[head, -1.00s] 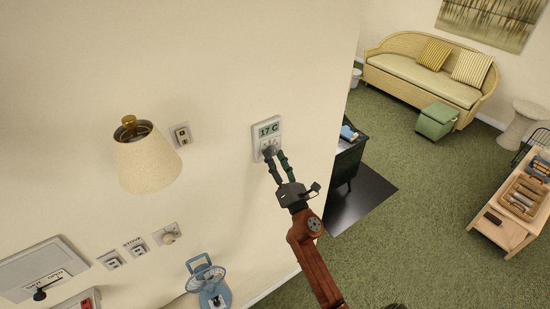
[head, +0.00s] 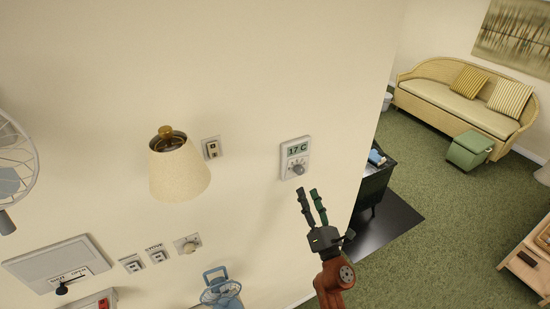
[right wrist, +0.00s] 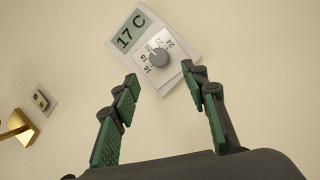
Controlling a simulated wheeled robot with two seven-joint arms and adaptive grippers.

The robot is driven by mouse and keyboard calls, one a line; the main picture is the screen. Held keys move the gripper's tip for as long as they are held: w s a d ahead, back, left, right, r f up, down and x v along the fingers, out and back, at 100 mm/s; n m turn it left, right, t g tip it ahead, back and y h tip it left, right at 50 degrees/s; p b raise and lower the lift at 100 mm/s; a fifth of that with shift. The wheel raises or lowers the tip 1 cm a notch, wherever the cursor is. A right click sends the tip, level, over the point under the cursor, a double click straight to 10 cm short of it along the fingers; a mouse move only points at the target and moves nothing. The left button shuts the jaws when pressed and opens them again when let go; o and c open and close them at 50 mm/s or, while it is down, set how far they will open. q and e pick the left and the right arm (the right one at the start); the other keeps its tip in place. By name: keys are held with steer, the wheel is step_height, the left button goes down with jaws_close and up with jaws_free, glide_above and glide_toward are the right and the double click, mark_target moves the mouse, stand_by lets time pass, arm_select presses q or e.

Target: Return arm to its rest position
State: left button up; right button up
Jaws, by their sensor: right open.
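My right gripper (head: 312,207) is open and empty, in front of the wall just below the thermostat (head: 295,158). The thermostat is a pale wall box with a "17 C" display and a round grey dial. In the right wrist view the thermostat (right wrist: 158,48) lies beyond the two green-padded fingertips (right wrist: 160,75), with a gap between them and the dial (right wrist: 159,57). My right arm (head: 335,278) comes up from the bottom of the head view. My left gripper is not in view.
A dark cabinet (head: 374,183) stands right of the wall edge. Open green carpet (head: 430,185) lies beyond.

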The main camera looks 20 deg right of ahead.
steer(key=w+f+m+g+b, duration=0.3)
steer(key=f+m+g+b, duration=0.3)
steer(key=f, duration=2.5)
steer(key=s+f+m+g+y+b, duration=0.15)
steer(key=s+f+m, duration=0.25)
steer(key=f, duration=1.1)
steer(key=s+f+m+g+h+b, duration=0.1)
steer(key=s+f+m+g+b, duration=0.2)
steer(key=f, duration=1.2)
steer(key=s+a+f+m+g+y+b, duration=0.1)
steer(key=s+f+m+g+b, duration=0.15)
steer(key=s+f, duration=0.85)
steer(key=s+a+f+m+g+b, duration=0.15)
steer(key=s+f+m, duration=0.25)
steer(key=s+f, duration=0.65)
steer(key=s+f+m+g+b, duration=0.2)
steer(key=s+f+m+g, duration=0.1)
steer(key=s+f, duration=0.6)
steer(key=s+f+m+g+b, duration=0.3)
steer(key=s+f, duration=0.6)
steer(key=s, duration=0.7)
steer(key=shift+s+a, duration=0.15)
steer(key=shift+s, duration=0.05)
